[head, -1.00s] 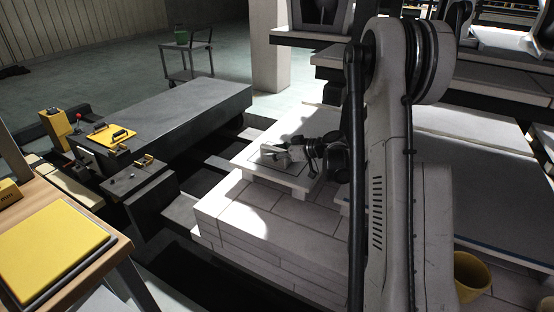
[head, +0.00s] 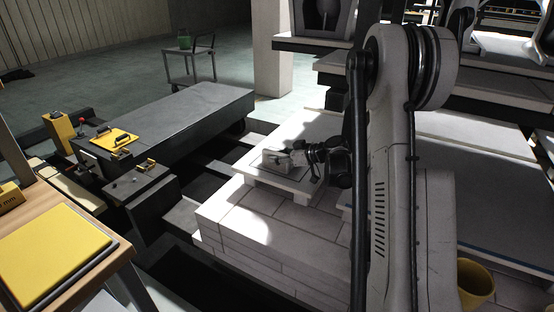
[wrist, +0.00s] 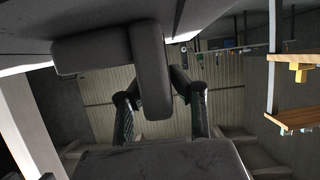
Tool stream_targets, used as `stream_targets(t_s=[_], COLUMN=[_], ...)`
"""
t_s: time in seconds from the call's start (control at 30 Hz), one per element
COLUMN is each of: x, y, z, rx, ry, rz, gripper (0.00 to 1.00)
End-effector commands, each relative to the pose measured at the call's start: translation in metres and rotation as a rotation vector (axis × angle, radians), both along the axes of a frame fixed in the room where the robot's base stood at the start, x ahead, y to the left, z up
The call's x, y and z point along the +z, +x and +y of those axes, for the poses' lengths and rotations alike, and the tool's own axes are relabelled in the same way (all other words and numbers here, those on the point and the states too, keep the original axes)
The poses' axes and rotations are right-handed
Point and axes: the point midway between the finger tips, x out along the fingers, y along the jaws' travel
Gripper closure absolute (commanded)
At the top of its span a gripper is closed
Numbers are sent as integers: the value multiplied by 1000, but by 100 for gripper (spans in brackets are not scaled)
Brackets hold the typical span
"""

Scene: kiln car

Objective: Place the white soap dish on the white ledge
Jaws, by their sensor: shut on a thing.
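The white soap dish (head: 276,159) is a small pale block at the end of my gripper in the head view. My gripper (head: 296,157) is shut on it from the right side. The dish is low over the grey-topped white ledge (head: 268,182); I cannot tell whether it touches. In the wrist view, the dark fingers of my gripper (wrist: 160,105) show on both sides, and large grey shapes cover much of the picture. I cannot make out the dish clearly there.
White brick blocks (head: 240,215) lie in front of the ledge. A long grey bench (head: 190,115) stands to the left, with a yellow plate (head: 114,141) near it. A yellow pad (head: 50,250) lies at the lower left. A yellow bucket (head: 475,283) stands at the lower right.

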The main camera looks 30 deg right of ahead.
Motion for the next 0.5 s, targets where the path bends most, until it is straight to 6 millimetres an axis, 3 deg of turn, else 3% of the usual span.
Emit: stream_targets(t_s=[0.33, 0.5], x=[42, 61], y=[0, -9], z=[0, 33], rx=[0, 3], ry=[1, 0], rz=[-1, 0], gripper=[100, 100])
